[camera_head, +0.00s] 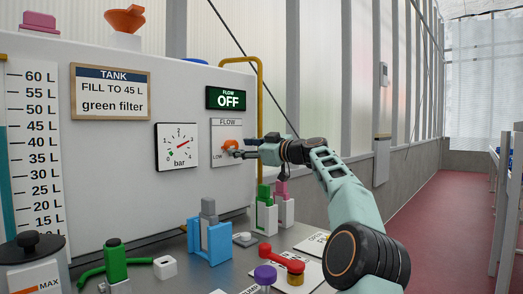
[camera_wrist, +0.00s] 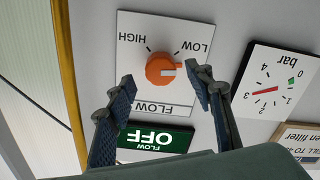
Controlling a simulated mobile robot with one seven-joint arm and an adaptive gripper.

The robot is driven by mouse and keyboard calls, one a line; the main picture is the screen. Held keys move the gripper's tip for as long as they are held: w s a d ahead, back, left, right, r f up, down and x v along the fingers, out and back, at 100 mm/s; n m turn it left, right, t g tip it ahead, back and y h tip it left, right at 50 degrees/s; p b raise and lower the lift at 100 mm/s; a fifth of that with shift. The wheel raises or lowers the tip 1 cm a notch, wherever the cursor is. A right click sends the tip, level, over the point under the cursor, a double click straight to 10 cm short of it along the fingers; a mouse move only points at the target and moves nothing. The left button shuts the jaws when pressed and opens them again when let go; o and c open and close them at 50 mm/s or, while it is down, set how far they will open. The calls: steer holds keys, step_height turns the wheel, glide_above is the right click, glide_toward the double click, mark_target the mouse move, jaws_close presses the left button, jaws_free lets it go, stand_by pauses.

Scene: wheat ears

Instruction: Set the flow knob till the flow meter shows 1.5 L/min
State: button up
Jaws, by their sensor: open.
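The orange flow knob (camera_head: 231,145) sits on the white FLOW plate (camera_head: 226,128) on the panel. My gripper (camera_head: 244,147) is open in front of the plate. In the wrist view its fingers (camera_wrist: 159,82) lie to either side of the knob with gaps; whether they reach its depth I cannot tell.
A pressure dial (camera_head: 176,146) in bar is left of the plate. A yellow pipe (camera_head: 259,100) runs along the panel's right edge.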

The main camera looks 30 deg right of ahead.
steer(key=v, duration=0.8)
steer(key=shift+s, duration=0.25)
steer(key=shift+d, duration=0.1)
